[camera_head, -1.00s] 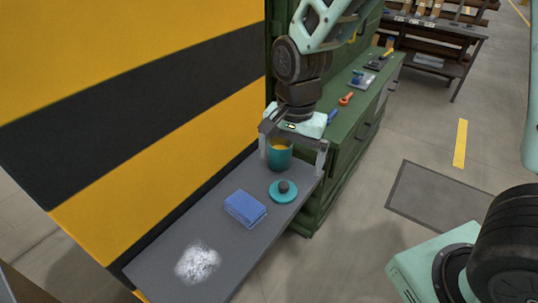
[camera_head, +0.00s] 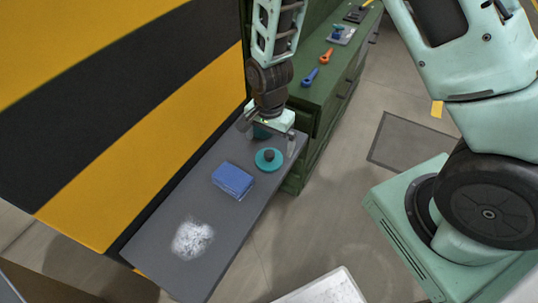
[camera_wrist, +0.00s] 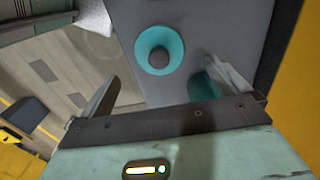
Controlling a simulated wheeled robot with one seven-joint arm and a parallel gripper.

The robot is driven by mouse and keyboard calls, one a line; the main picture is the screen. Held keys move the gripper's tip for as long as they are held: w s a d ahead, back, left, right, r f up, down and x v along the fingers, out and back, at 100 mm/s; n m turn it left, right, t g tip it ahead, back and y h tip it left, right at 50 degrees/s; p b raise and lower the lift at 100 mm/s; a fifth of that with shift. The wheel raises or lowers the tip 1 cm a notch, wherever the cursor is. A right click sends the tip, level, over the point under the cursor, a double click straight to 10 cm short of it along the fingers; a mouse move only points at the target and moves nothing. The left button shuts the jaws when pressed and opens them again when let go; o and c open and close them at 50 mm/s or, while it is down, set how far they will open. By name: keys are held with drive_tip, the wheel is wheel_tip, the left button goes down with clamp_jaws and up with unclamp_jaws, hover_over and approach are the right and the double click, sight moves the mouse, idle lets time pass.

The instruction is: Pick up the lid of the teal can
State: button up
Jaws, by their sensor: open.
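The teal lid (camera_head: 263,163), a round disc with a dark knob, lies flat on the grey shelf, apart from the can. It also shows in the wrist view (camera_wrist: 143,51), near the top middle. The teal can (camera_head: 262,132) stands just behind the lid, mostly hidden by my gripper; in the wrist view part of the can (camera_wrist: 202,88) shows by the right finger. My gripper (camera_head: 268,136) is open and empty, pointing down over the can area, with the lid just in front of it and not touched. Its fingers also show in the wrist view (camera_wrist: 163,78).
A blue block-like item (camera_head: 233,179) and a patch of white powder (camera_head: 192,240) lie on the grey shelf (camera_head: 225,222). A yellow-and-black striped wall borders it at left. A green cabinet (camera_head: 318,95) with tools on top stands behind. A pale surface (camera_head: 325,288) shows at bottom.

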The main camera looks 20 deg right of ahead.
sight(269, 153)
drive_tip(key=shift+s+f+p, duration=0.1)
drive_tip(key=shift+f+p, duration=1)
drive_tip(key=shift+f, duration=1.7)
drive_tip(key=shift+c, duration=0.3)
drive_tip(key=c, duration=0.9)
